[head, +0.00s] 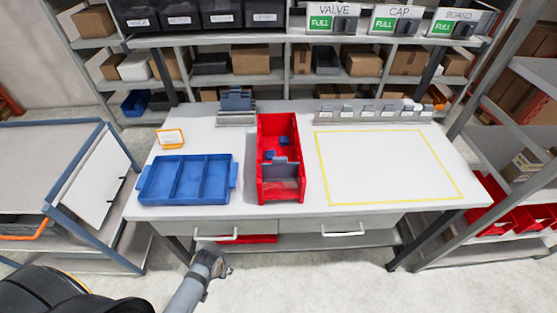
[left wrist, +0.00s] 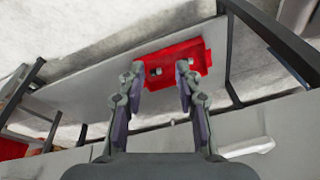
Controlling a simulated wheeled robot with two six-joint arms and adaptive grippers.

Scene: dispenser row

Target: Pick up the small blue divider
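Blue upright divider plates (head: 236,98) stand in a grey slotted holder (head: 237,119) at the back of the white table. I cannot tell their separate sizes. A grey-blue divider (head: 280,168) stands across the red bin (head: 263,190) on the table. My left arm is low in front of the table in the head view, well away from the holder. In the left wrist view my left gripper (left wrist: 160,69) has its two fingers apart with nothing between them. It points toward a red bin (left wrist: 162,52) on the shelf under the table. My right gripper is out of view.
A blue three-compartment tray (head: 187,203) sits front left on the table, with an orange-edged card (head: 171,138) behind it. Small blue pieces (head: 284,140) lie in the red bin. A yellow-outlined area (head: 385,165) on the right is empty. A labelled rail (head: 370,116) lines the back.

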